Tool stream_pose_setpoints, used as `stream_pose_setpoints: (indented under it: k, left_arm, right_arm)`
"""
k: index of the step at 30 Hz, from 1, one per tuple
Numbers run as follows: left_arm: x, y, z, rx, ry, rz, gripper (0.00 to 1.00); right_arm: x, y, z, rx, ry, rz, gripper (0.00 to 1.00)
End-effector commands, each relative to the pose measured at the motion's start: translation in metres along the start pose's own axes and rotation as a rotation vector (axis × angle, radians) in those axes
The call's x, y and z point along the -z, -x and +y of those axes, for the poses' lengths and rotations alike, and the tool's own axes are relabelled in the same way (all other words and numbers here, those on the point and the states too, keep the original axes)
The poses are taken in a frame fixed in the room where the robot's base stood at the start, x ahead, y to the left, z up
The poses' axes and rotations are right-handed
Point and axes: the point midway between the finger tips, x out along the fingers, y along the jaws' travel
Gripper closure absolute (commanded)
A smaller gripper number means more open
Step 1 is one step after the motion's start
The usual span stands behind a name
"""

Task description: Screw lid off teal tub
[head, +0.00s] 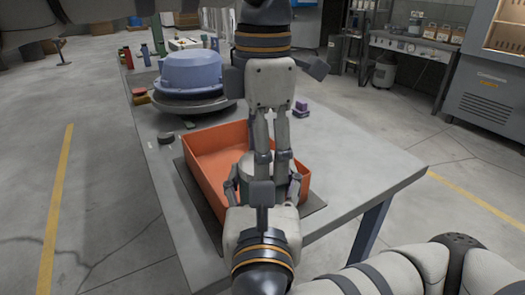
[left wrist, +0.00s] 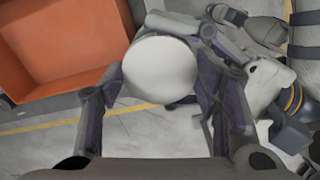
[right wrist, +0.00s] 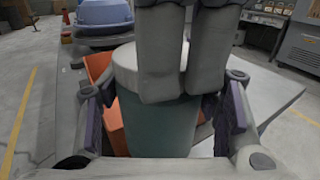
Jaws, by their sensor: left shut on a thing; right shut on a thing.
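The teal tub (right wrist: 160,130) stands upright between the fingers of my right gripper (right wrist: 160,100). Only a strip of the tub (head: 246,190) shows in the head view. Its pale round lid (right wrist: 124,66) sits on top of it. The left wrist view shows the lid (left wrist: 160,70) from above, between the fingers of my left gripper (left wrist: 158,84). In the head view my left gripper (head: 271,157) points down onto the lid from above and is shut on it. My right gripper (head: 264,186) is shut on the tub from the near side. The arms hide much of both.
An orange crate (head: 212,148) lies on the grey table (head: 345,150) just behind the tub. A blue tub-like piece (head: 190,72) on a round base stands farther back. The table's right part is clear.

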Motion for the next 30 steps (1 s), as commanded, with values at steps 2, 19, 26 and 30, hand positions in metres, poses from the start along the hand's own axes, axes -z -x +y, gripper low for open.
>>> stream_pose_setpoints:
  k: [2, 19, 26, 30]
  left_arm:
    - [0.0, 0.002, 0.0, -0.001, 0.0, -0.001, 0.77]
    - [0.0, 0.021, 0.0, 0.0, 0.0, -0.001, 0.77]
    - [0.0, 0.022, 0.0, 0.0, -0.001, -0.001, 0.77]
    - [0.0, 0.03, 0.0, -0.002, 0.0, -0.002, 0.77]
  right_arm:
    - [-0.001, 0.0, 0.0, 0.0, -0.001, -0.003, 1.0]
    - [-0.001, 0.0, 0.0, 0.0, -0.001, -0.003, 1.0]
    - [-0.001, 0.0, 0.0, 0.0, -0.001, -0.003, 1.0]
    - [-0.001, 0.0, 0.0, 0.0, -0.001, -0.003, 1.0]
